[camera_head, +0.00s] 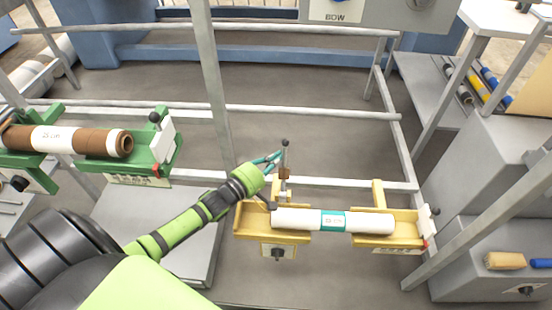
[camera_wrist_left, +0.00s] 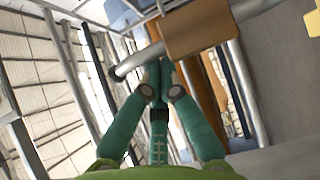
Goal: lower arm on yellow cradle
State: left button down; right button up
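The yellow cradle (camera_head: 262,219) stands right of centre in the head view and holds a white roll (camera_head: 368,222) with a teal label. At its left end a thin arm (camera_head: 284,168) with a dark knob on top stands upright, with a brown block low on it. My left gripper (camera_head: 280,157) is at this arm's upper part. In the left wrist view its teal fingers (camera_wrist_left: 158,68) come together at the arm's rod (camera_wrist_left: 143,58), close to the knob and brown block (camera_wrist_left: 197,35). I cannot tell if they touch the rod. My right gripper is out of view.
A green cradle (camera_head: 158,165) with a brown roll (camera_head: 88,141) is at the left. Grey rails (camera_head: 310,112) run behind the yellow cradle, and a grey post (camera_head: 212,80) stands left of it. A grey cabinet with a brush (camera_head: 503,261) is at the right.

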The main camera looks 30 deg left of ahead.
pick_arm(q)
jog(key=s+d+m+t+h+b, duration=0.1)
jog(key=s+m+b, duration=0.1)
jog(key=s, duration=0.1)
jog(key=s+d+f+m+t+h+b, duration=0.1)
jog(key=s+d+m+t+b, duration=0.1)
jog(key=s, duration=0.2)
jog(key=s+d+m+t+h+b, duration=0.1)
jog(key=s+d+m+b, duration=0.1)
jog(key=s, duration=0.1)
jog(key=shift+s+f+t+h, duration=0.15)
jog(key=shift+f+t+h, duration=0.05)
jog(key=shift+t+h, duration=0.1)
jog(key=shift+s+d+f+b, duration=0.3)
jog(key=shift+s+f, duration=0.3)
jog(key=shift+s+d+f+b, duration=0.25)
jog(key=shift+s+f, duration=0.3)
jog(key=shift+f, duration=0.05)
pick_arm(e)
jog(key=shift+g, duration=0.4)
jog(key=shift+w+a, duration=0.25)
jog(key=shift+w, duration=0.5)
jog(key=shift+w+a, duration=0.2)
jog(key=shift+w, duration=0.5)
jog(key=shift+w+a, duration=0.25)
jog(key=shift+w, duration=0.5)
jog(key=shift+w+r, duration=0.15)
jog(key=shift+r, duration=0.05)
